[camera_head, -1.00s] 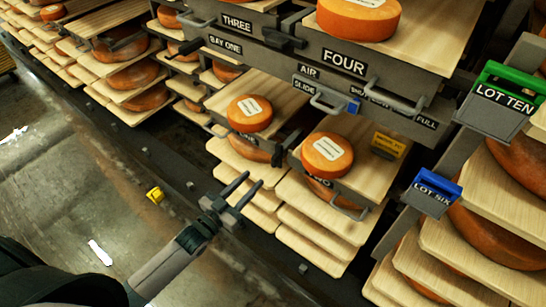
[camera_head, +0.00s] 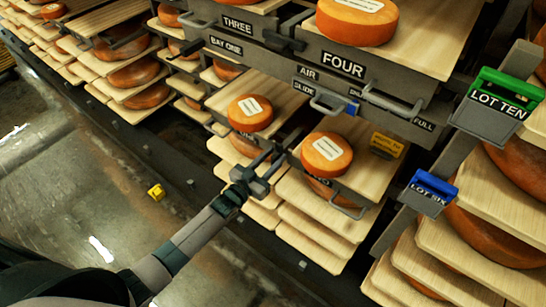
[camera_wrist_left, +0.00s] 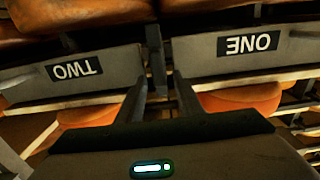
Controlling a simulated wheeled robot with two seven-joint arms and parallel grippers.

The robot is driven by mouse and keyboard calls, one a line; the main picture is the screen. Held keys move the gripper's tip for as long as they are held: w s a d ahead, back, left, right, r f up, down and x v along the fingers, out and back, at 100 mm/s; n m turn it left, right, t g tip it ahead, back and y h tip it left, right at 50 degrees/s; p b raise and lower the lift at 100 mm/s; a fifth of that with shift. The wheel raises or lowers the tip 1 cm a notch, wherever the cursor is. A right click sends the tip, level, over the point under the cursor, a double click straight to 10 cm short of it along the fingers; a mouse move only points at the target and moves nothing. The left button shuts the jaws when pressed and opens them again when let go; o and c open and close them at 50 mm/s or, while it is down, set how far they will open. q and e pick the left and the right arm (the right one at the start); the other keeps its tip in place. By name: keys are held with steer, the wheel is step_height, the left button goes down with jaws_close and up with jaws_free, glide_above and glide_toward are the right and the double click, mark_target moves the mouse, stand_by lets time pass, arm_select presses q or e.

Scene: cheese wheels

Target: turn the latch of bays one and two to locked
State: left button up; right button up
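Tray fronts marked ONE (camera_wrist_left: 247,44) and TWO (camera_wrist_left: 82,68) appear upside down in the left wrist view. A dark upright latch bar (camera_wrist_left: 155,55) stands in the gap between them. In the head view this latch (camera_head: 287,143) sits between the two trays, each bearing an orange cheese wheel. My left gripper (camera_head: 270,160) is just below and in front of the latch. In the left wrist view its fingers (camera_wrist_left: 160,97) are apart, one to each side of the bar's lower end. Contact cannot be told. My right gripper is not in view.
Above is a row with trays THREE (camera_head: 237,25) and FOUR (camera_head: 343,64) and another dark latch (camera_head: 285,42). Pull handles jut out nearby. Tags LOT TEN (camera_head: 497,102) and LOT SIX (camera_head: 431,192) hang at the right. Open floor (camera_head: 110,200) lies at the left.

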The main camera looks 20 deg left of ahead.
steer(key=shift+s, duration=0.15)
arm_select(q)
jaws_close()
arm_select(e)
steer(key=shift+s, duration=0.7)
